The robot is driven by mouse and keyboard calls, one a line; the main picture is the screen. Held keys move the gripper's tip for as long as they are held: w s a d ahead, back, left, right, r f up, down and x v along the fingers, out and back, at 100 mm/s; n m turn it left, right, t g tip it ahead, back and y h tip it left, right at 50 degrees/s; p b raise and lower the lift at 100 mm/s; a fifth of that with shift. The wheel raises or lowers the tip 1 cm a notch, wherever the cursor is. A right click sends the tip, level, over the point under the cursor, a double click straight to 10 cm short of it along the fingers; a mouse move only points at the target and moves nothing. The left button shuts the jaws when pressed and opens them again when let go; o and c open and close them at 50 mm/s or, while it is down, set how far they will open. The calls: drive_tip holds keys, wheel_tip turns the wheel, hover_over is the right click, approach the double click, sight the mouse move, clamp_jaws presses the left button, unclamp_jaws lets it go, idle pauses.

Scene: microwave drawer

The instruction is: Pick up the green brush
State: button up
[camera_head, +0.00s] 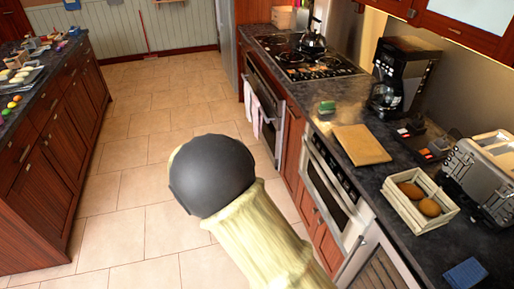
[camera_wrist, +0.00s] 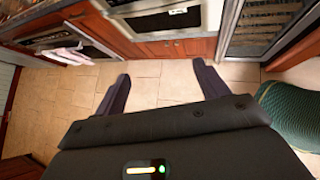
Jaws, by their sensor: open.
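A small green object (camera_head: 327,107), which looks like the green brush, lies on the dark countertop (camera_head: 285,88) between the stove and a wooden board. It is too small to make out its bristles or handle. The brush does not show in the wrist view. My gripper (camera_wrist: 160,72) is open and empty in the wrist view, its two dark fingers spread wide above the tiled floor, facing the lower cabinets. In the head view my arm covers the lower middle and the gripper itself cannot be seen.
A wooden board (camera_head: 361,145), a crate of brown items (camera_head: 406,217), a toaster (camera_head: 484,178) and a coffee maker (camera_head: 400,77) stand on the right counter. A kettle (camera_head: 313,40) sits on the stove. A teal textured object (camera_wrist: 290,112) is close at the right. The floor (camera_head: 150,160) is clear.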

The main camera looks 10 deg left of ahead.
drive_tip(key=s+d+r+m+g+y, duration=0.1)
drive_tip(key=s+d+r+m+y, duration=0.1)
drive_tip(key=s+d+m, duration=0.3)
drive_tip(key=s+d+r+m+g+y, duration=0.2)
drive_tip(key=s+d+m, duration=0.2)
drive_tip(key=d+m, duration=0.8)
drive_tip(key=s+d+r+m+g+y, duration=0.2)
drive_tip(key=s+d+m, duration=0.3)
drive_tip(key=d+m, duration=0.3)
drive_tip(key=shift+s+d+m+y, duration=0.3)
drive_tip(key=shift+s+d, duration=0.05)
drive_tip(key=shift+d, duration=0.75)
